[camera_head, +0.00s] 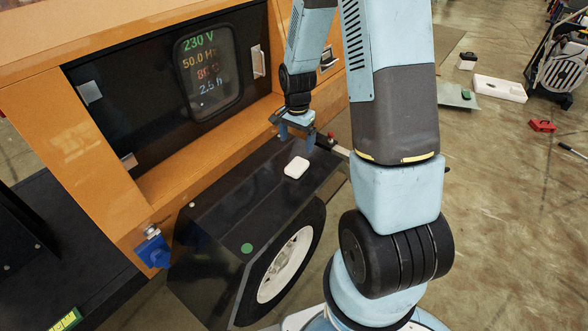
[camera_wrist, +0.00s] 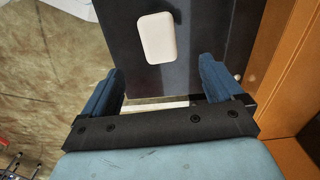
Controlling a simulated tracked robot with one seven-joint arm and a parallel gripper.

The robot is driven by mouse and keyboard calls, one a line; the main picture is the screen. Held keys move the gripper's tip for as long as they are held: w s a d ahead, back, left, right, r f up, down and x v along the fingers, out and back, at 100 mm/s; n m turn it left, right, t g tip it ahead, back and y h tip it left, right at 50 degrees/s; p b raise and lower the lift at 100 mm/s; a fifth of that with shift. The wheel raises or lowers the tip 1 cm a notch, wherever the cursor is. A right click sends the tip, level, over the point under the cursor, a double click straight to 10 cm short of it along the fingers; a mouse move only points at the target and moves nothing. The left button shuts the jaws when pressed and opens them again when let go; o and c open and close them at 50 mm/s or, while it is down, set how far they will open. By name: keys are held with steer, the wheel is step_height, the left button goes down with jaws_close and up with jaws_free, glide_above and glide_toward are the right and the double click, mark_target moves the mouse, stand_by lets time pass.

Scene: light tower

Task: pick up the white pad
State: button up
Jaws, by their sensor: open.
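The white pad (camera_head: 296,167) is a small rounded rectangle lying flat on the black fender (camera_head: 245,190) over the wheel. In the wrist view the white pad (camera_wrist: 158,38) lies on the dark surface, beyond my fingertips and between their lines, nearer the left one. My gripper (camera_head: 296,138) is just beyond the pad in the head view, apart from it. My gripper (camera_wrist: 157,80) is open, with a blue finger on each side and nothing held between them.
The orange cabinet (camera_head: 85,195) with its lit display (camera_head: 208,68) stands left of the arm. A green disc (camera_head: 247,248) lies on the fender's near end.

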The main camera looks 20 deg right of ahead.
mark_target(297, 164)
steer(key=shift+s+f, duration=0.2)
steer(key=shift+f, duration=5.3)
steer(key=c, duration=1)
steer(key=shift+r, duration=0.15)
steer(key=shift+c, duration=0.2)
steer(key=shift+r, duration=0.25)
step_height(297, 164, up, 2)
steer(key=shift+w+r, duration=0.1)
steer(key=shift+r, duration=0.05)
steer(key=s+a+r, duration=0.9)
steer(key=s+r, duration=0.1)
steer(key=s, duration=0.1)
